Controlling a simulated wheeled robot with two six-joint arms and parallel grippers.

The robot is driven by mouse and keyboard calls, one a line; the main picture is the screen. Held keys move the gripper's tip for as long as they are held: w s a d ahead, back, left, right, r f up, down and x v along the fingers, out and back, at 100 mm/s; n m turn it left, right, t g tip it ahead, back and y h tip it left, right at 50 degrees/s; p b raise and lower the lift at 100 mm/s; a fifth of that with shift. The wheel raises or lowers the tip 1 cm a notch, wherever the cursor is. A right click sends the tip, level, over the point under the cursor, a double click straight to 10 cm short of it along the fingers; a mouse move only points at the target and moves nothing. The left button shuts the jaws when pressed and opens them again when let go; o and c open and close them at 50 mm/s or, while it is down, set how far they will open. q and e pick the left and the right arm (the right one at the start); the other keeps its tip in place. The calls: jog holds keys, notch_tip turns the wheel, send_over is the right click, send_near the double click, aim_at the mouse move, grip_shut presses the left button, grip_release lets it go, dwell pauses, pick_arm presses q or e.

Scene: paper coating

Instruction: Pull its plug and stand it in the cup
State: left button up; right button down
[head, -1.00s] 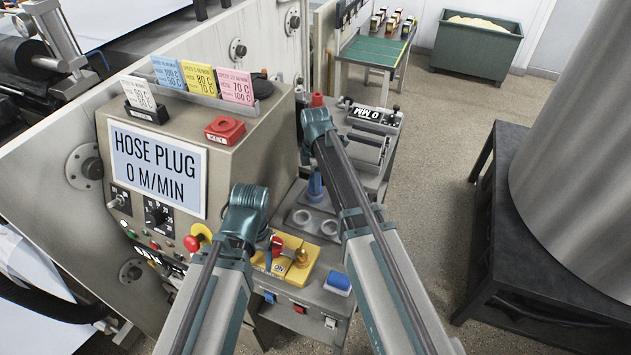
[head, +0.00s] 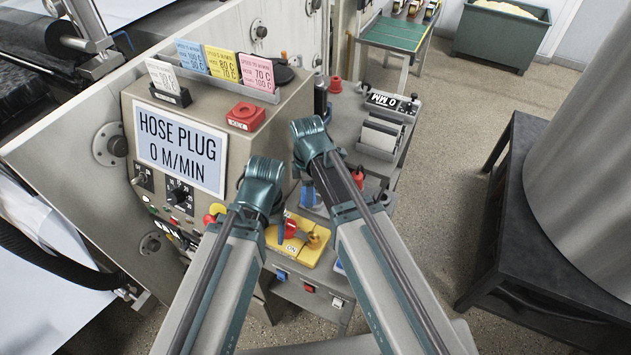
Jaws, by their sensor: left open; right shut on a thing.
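My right gripper (head: 311,172) points down over the bench, its fingers mostly hidden behind its teal wrist. A blue piece (head: 310,196) shows just below that wrist, and the gripper appears shut on it. I cannot tell whether it is the plug or whether it touches the bench. My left gripper (head: 262,208) is open, left of the right one and near the yellow plate (head: 298,250) with its red handle (head: 291,229) and brass fitting (head: 314,241). Its fingers are also hidden. I cannot make out the cup; my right arm covers part of the bench.
A sloped panel with a HOSE PLUG sign (head: 180,144) and a red button box (head: 245,116) stands at the left. A small red item (head: 358,177) shows beside my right arm. A grey rack (head: 382,135) is behind; a black stand (head: 530,215) is at the right.

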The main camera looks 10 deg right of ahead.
pick_arm(q)
jog(key=shift+r, duration=0.1)
pick_arm(e)
jog(key=shift+s+a, duration=0.4)
jog(key=shift+s, duration=0.15)
pick_arm(q)
notch_tip(320, 180, up, 3)
jog(key=p, duration=0.3)
jog(key=shift+r, duration=0.15)
pick_arm(e)
jog(key=w+d+r, duration=0.3)
jog(key=w, duration=0.2)
jog(key=shift+r, duration=0.25)
jog(key=shift+d+f, duration=0.1)
jog(key=shift+f, duration=0.05)
pick_arm(q)
notch_tip(320, 180, down, 6)
jog(key=b, duration=0.5)
pick_arm(e)
notch_tip(320, 180, down, 6)
jog(key=shift+r, duration=0.2)
pick_arm(q)
jog(key=shift+f+b, duration=1.4)
jog(key=shift+b, duration=0.3)
pick_arm(e)
jog(key=shift+f, duration=1.45)
jog(key=shift+c, duration=1.5)
grip_release()
